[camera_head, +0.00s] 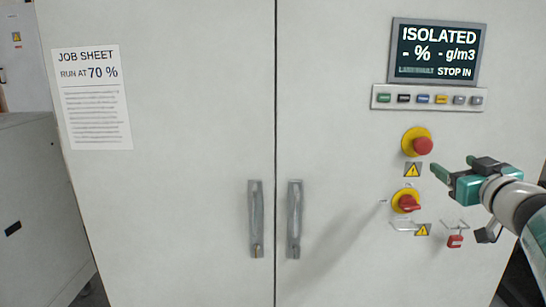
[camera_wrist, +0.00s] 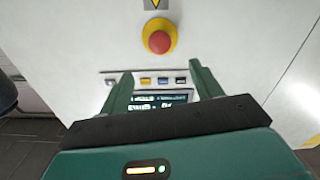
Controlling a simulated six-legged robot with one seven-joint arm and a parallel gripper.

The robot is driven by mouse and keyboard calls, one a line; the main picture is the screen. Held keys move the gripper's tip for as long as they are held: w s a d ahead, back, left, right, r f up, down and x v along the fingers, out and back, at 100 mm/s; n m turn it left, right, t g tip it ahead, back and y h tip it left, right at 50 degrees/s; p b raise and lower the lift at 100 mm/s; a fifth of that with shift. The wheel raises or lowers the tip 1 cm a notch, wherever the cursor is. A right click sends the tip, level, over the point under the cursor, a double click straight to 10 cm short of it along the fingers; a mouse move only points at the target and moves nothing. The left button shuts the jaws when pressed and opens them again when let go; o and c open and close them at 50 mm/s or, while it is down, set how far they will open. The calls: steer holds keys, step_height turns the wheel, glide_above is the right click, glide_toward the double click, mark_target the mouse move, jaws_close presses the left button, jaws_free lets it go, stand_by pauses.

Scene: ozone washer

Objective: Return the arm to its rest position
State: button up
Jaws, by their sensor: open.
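My gripper (camera_head: 453,166) is at the right of the head view, in front of the cabinet's right door, with its arm coming in from the right edge. Its green fingers are apart, with nothing seen between them. In the wrist view my gripper (camera_wrist: 163,84) also shows two spread, empty fingers. Beyond them are the red emergency button (camera_wrist: 159,37) on its yellow base and the button row, with the screen (camera_wrist: 160,100) partly hidden by the gripper. That view looks upside down. In the head view the emergency button (camera_head: 423,146) is left of and above the fingers.
A red rotary switch (camera_head: 408,203) on yellow and a red padlock (camera_head: 455,241) are below my gripper. The display (camera_head: 437,52) reads ISOLATED and STOP IN, above a button strip (camera_head: 428,98). Two door handles (camera_head: 256,220) are mid-cabinet. A job sheet (camera_head: 91,98) reads 70 %.

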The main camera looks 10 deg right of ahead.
steer(key=w+a+f+n+g+y, duration=0.15)
steer(key=a+f+y, duration=0.3)
steer(key=a, duration=0.65)
steer(key=w+a+f+n+g+y, duration=0.1)
steer(key=a+f+g+y, duration=0.3)
steer(key=a, duration=0.8)
steer(key=s+a+f+m+g+h, duration=0.2)
steer(key=s+a+f+g+h, duration=0.2)
steer(key=s+a+f, duration=0.7)
step_height(320, 180, down, 5)
steer(key=shift+s+a+r+g, duration=0.2)
steer(key=shift+s+g, duration=0.95)
steer(key=shift+s, duration=0.1)
steer(key=shift+c, duration=0.3)
